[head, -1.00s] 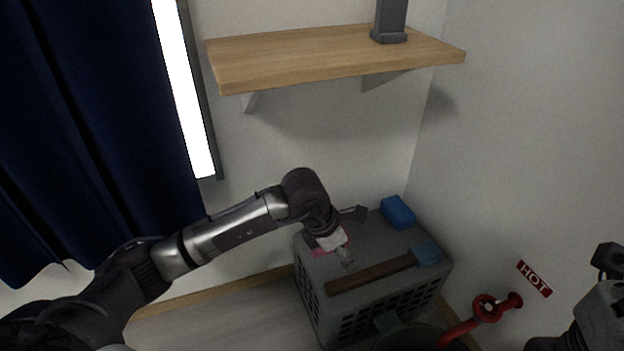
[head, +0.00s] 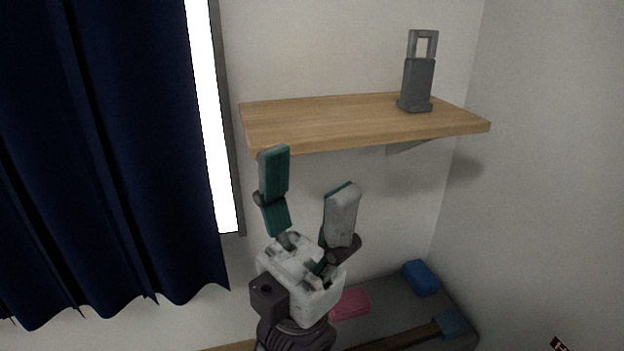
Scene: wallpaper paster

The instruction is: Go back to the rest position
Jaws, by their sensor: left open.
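My left gripper (head: 308,184) is raised in the lower middle of the head view with its two fingers pointing up. The fingers are wide apart and nothing is between them. They show in front of the wall, their tips close below the shelf's front edge in the picture. The left arm below the wrist is cut off by the bottom edge. My right gripper is out of view.
A wooden shelf (head: 350,121) on the wall holds a grey upright object (head: 417,82). Below, a grey crate (head: 385,305) bears a pink block (head: 350,304), a blue block (head: 420,278) and a brown-handled tool (head: 408,337). A dark blue curtain (head: 100,150) hangs left.

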